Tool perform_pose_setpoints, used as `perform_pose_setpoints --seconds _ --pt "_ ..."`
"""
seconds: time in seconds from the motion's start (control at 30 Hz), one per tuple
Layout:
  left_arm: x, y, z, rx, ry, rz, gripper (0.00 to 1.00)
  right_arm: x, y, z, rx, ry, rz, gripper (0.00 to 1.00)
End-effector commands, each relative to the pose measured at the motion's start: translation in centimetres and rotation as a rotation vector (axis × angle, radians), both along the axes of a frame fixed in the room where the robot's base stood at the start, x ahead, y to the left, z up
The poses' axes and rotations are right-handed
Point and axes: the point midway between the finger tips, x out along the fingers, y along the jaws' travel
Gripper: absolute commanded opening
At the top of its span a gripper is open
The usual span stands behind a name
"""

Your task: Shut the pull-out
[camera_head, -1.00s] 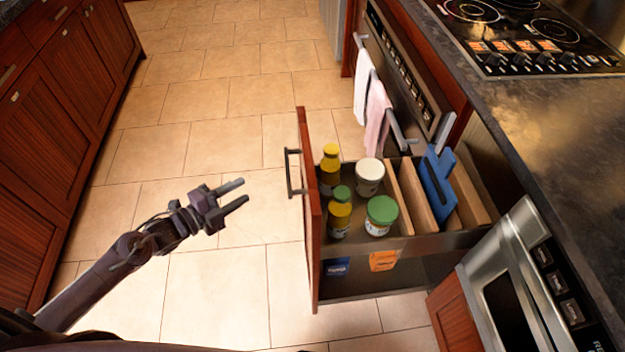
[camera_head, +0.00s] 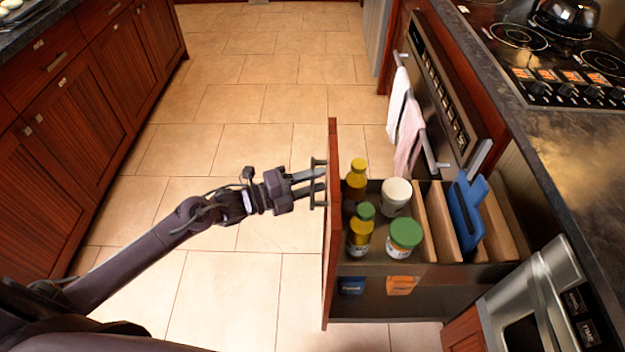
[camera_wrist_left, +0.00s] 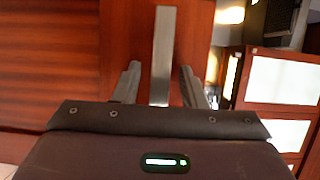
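The pull-out (camera_head: 430,278) is a wide-open drawer under the counter, with a red-brown wooden front panel (camera_head: 332,230). Its dark bar handle (camera_head: 319,163) is on the outer face of the panel. My left gripper (camera_head: 316,180) is level with this handle, its fingers pointing at the panel. In the left wrist view, the grey handle bar (camera_wrist_left: 162,55) runs between the two spread fingers (camera_wrist_left: 159,82), with a gap on each side. The left gripper is open. My right gripper is not in view.
The drawer holds several jars and bottles, such as a green-lidded jar (camera_head: 404,238), plus wooden dividers and a blue board (camera_head: 467,212). Towels (camera_head: 408,135) hang on an oven rail behind it. A steel appliance (camera_head: 535,295) stands in front. Tiled floor is clear to the left.

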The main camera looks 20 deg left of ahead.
Motion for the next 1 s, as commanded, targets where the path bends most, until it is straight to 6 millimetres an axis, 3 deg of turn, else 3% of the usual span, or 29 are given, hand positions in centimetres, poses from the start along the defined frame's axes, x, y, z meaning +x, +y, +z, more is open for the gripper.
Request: perform_pose_setpoints --seconds 0.17,0.43,0.77,1.0 --pt "0.0 0.0 0.0 0.000 0.000 0.000 0.36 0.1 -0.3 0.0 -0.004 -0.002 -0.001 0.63" --pt "0.0 0.0 0.0 -0.001 0.001 0.000 0.00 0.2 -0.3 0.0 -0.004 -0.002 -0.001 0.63" --pt "0.0 -0.1 -0.1 -0.001 0.001 0.000 0.00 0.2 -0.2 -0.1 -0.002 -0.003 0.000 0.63" --pt "0.4 -1.7 -0.2 -0.002 0.000 -0.001 0.00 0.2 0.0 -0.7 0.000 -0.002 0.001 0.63"
